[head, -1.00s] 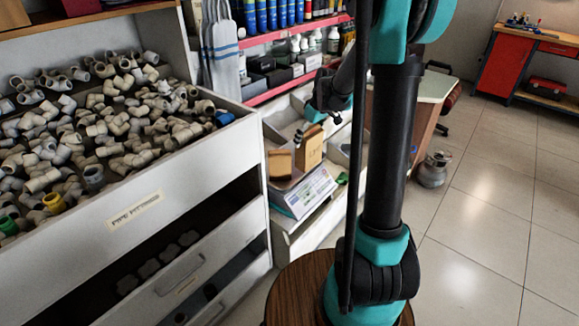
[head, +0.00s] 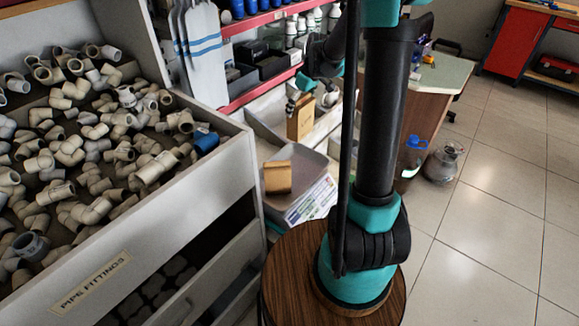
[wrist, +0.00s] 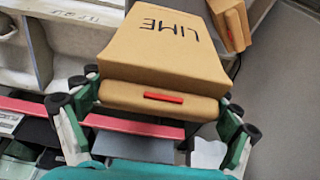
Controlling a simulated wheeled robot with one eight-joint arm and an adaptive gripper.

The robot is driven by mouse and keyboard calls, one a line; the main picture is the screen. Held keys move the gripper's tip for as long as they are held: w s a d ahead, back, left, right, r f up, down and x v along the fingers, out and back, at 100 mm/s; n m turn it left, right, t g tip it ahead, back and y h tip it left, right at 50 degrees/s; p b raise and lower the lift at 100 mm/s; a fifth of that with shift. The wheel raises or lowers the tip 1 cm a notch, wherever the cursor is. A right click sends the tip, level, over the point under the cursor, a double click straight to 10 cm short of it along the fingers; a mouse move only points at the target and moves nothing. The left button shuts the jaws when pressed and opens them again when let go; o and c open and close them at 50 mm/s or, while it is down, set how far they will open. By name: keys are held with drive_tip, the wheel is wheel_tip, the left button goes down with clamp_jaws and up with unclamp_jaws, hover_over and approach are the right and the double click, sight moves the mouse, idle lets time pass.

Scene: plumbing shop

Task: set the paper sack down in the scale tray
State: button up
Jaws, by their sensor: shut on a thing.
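The tan paper sack marked LIME (wrist: 165,45) is held in my gripper (wrist: 160,95), its fingers on either side of the sack's lower end in the wrist view. In the head view, the held sack (head: 300,119) hangs upright under my gripper (head: 304,92), behind the grey scale tray (head: 312,160) in the picture. I cannot tell its height above the tray. A second tan sack (head: 277,177) sits in the tray's left part. It also shows at the upper right of the wrist view (wrist: 231,24), apart from the held sack.
A bin of grey pipe fittings (head: 90,150) stands close on the left. A printed panel (head: 311,202) is at the tray's front. Red-edged shelves (head: 262,92) stand behind. A round wooden stool top (head: 285,270) is in front. The tray's middle looks bare.

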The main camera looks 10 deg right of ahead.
sight(307, 125)
wheel_tip(307, 125, down, 20)
drive_tip(key=shift+r, duration=0.15)
idle(0.5)
drive_tip(key=o, duration=1.4)
drive_tip(key=shift+o, duration=0.2)
drive_tip(key=v, duration=1.1)
drive_tip(key=shift+r, duration=0.25)
drive_tip(key=shift+s+d+r, duration=0.1)
drive_tip(key=shift+s+r, duration=0.15)
drive_tip(key=shift+r, duration=0.15)
drive_tip(key=s+d+r+m+t+h, duration=0.1)
drive_tip(key=s+m, duration=0.3)
drive_tip(key=s, duration=0.9)
drive_tip(key=s+d+r+m+h, duration=0.1)
drive_tip(key=s+m, duration=0.4)
drive_tip(key=s, duration=0.9)
drive_tip(key=shift+d+r+t, duration=0.2)
drive_tip(key=shift+r+t, duration=0.2)
drive_tip(key=shift+r, duration=0.5)
